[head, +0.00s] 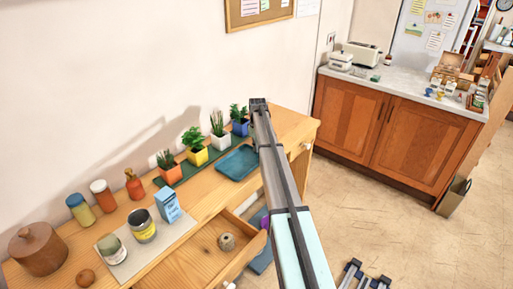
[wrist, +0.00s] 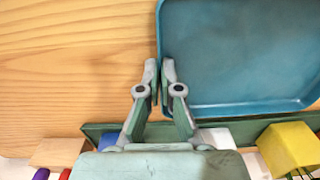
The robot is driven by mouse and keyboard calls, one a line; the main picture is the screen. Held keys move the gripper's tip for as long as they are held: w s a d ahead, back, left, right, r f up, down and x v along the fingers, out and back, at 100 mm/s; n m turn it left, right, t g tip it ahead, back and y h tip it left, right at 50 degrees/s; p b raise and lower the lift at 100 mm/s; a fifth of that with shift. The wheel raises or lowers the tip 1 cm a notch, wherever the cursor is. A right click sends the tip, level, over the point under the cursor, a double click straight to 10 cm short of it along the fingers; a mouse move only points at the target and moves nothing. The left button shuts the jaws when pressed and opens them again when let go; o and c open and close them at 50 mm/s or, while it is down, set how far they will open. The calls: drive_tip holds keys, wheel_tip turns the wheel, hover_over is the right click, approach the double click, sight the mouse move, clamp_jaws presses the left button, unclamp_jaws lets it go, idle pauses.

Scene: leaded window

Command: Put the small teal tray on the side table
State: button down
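The small teal tray (head: 237,163) lies on the wooden sideboard (head: 292,123), in front of the row of potted plants. In the wrist view the tray (wrist: 240,55) fills the upper right, with its inside facing me. My gripper (wrist: 160,72) is at the tray's left rim in that view. One finger is inside the rim and one outside, close together with the rim between them. In the head view my arm hides the gripper and part of the tray's right side. I cannot pick out a separate side table.
Potted plants stand on a green mat (head: 188,171) beside the tray; the yellow pot (wrist: 290,147) is close to it. Jars and a blue carton (head: 168,205) stand left. A counter (head: 400,88) is at right.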

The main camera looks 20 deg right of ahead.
drive_tip(key=c, duration=1.3)
unclamp_jaws()
wheel_tip(320, 180, up, 12)
drive_tip(key=b, duration=0.3)
drive_tip(key=shift+d+r+b, duration=0.1)
drive_tip(key=shift+d+b, duration=0.05)
drive_tip(key=shift+b, duration=0.2)
